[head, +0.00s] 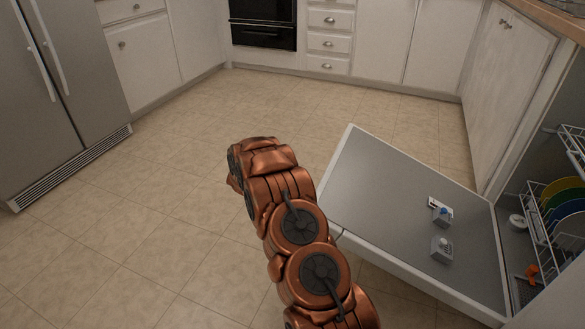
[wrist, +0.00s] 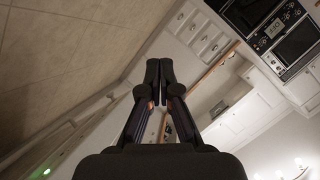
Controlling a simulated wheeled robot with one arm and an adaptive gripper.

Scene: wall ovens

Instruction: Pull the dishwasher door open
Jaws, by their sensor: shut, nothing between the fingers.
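The dishwasher door (head: 390,200) is folded down in the head view, its grey inner face turned up, to the right of my arm. The opening of the dishwasher (head: 520,235) is at the right edge, with racks inside. In the wrist view my gripper (wrist: 159,66) has its two dark fingers together, with nothing between them. In the head view the arm reaches forward beside the door's left edge, and the fingers are hidden. I cannot tell whether my arm touches the door.
Plates stand in the lower rack (head: 555,215). A steel fridge (head: 60,90) stands at the left. White cabinets and drawers (head: 330,40) and a black oven (head: 262,25) line the back. The tiled floor (head: 170,170) left of and beyond my arm is clear.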

